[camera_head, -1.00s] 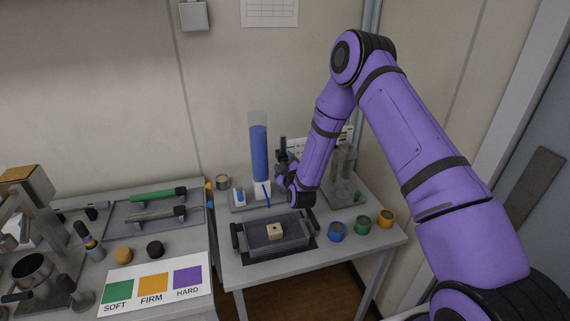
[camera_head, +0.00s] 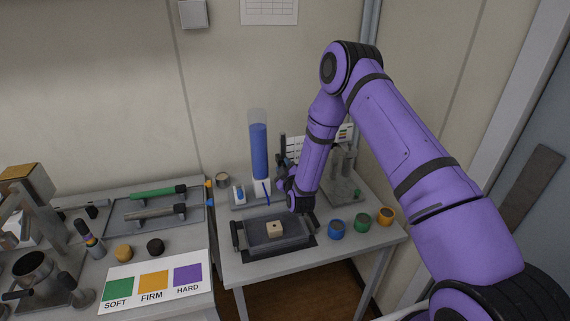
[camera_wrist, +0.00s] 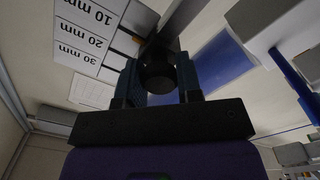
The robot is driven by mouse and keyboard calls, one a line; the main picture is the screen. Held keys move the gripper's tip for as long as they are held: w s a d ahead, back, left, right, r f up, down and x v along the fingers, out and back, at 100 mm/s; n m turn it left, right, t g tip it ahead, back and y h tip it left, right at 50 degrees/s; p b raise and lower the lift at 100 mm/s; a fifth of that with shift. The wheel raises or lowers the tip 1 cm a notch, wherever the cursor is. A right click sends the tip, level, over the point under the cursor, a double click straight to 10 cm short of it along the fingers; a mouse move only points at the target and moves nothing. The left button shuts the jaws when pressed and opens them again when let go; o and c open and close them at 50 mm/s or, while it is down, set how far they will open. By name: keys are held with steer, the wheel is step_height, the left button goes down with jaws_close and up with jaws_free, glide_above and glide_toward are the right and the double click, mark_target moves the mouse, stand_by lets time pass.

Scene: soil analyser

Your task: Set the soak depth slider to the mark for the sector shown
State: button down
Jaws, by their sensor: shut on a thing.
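The soak depth slider's dark round knob (camera_wrist: 158,68) sits between the fingers of my gripper (camera_wrist: 157,84) in the wrist view, and my gripper is shut on it. A white scale board (camera_wrist: 85,38) beside it reads 10 mm, 20 mm and 30 mm. I cannot tell which mark the knob lines up with. In the head view, my arm hides most of the knob and the scale; a dark upright post (camera_head: 283,148) shows just left of my forearm. A tall column of blue liquid (camera_head: 259,150) stands left of it.
A grey tray (camera_head: 251,240) with a pale block (camera_head: 275,229) stands in front of my gripper. Blue (camera_head: 336,228), green (camera_head: 361,223) and orange (camera_head: 386,216) cups stand at the right. A card (camera_head: 155,283) reads SOFT, FIRM, HARD in green, orange, purple.

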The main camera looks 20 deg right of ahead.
steer(key=shift+s+f, duration=0.1)
steer(key=shift+f, duration=0.15)
steer(key=c, duration=0.8)
jaws_free()
steer(key=shift+r, duration=0.15)
steer(key=shift+r, duration=0.35)
step_height(320, 180, up, 2)
steer(key=shift+r, duration=0.15)
steer(key=s, duration=0.5)
steer(key=s+r, duration=0.1)
steer(key=s, duration=1)
steer(key=shift+r, duration=0.35)
steer(key=shift+w, duration=0.1)
